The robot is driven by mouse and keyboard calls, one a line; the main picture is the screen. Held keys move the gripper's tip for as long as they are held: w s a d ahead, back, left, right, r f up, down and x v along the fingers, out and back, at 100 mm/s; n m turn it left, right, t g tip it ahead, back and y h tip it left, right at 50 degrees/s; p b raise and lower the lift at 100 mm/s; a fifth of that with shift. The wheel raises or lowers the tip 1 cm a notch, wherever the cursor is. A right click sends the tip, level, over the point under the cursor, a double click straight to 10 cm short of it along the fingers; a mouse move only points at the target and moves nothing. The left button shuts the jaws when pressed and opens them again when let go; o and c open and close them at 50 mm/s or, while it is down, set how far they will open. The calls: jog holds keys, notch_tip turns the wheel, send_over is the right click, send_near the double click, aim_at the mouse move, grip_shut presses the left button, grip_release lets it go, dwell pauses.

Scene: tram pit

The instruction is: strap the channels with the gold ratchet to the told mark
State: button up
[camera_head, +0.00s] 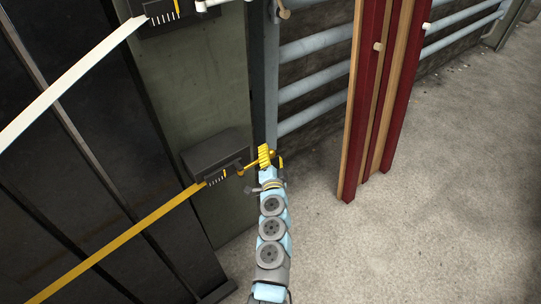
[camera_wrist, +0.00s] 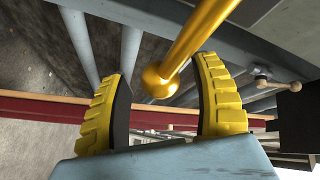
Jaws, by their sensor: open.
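The gold ratchet (camera_head: 215,155) is a dark box on the post, with white ticks and one yellow mark on its face. A gold strap (camera_head: 120,240) runs from it down to the left across the dark channels (camera_head: 90,150). Its gold handle also shows in the wrist view (camera_wrist: 195,40), ending in a ball (camera_wrist: 160,82). My gripper (camera_head: 272,160) is at the handle's end. In the wrist view my gripper (camera_wrist: 163,70) is open, with the ball between its yellow fingers and gaps showing on both sides. The strap's tightness cannot be told.
A second ratchet (camera_head: 165,15) with a white strap (camera_head: 75,80) is higher on the post. Red and wooden uprights (camera_head: 380,100) stand to the right, near blue-grey rails (camera_head: 318,80). The concrete floor (camera_head: 430,200) at right is clear.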

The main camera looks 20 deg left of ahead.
jog(key=shift+w+a, duration=0.1)
jog(key=shift+w, duration=0.1)
grip_shut()
